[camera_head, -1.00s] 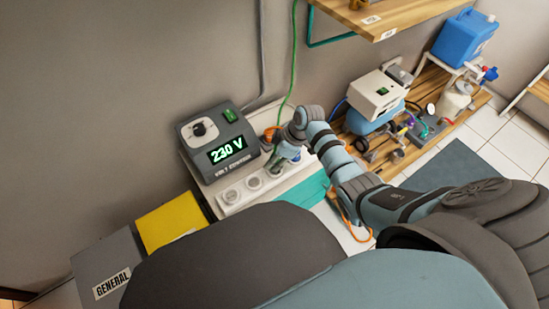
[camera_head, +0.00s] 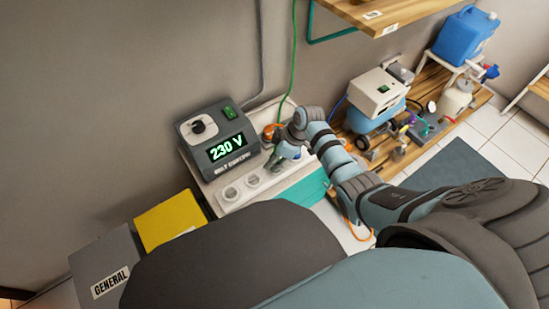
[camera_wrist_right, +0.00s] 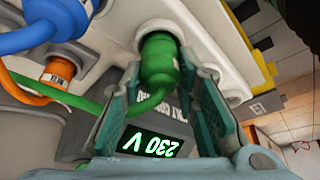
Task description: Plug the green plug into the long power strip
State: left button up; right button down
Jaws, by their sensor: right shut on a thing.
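The green plug (camera_wrist_right: 158,70) is between the two fingers of my right gripper (camera_wrist_right: 160,95), which is shut on it. The plug's front end meets a round white socket of the long power strip (camera_wrist_right: 112,40); how deep it sits I cannot tell. Its green cord (camera_wrist_right: 60,95) runs off to the left in the wrist view. In the head view the long white power strip (camera_head: 240,204) lies in front of the voltage box, with open sockets at its left. My right gripper (camera_head: 277,161) points down over it and hides the plug there. My left gripper is out of view.
A blue plug (camera_wrist_right: 40,36) and an orange plug (camera_wrist_right: 58,74) are close to the green one. The voltage box (camera_head: 195,133) reading 230 V stands behind the strip. A yellow box (camera_head: 170,218) and a grey GENERAL bin (camera_head: 100,262) are at left.

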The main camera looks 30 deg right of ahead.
jog(key=c, duration=1.2)
grip_release()
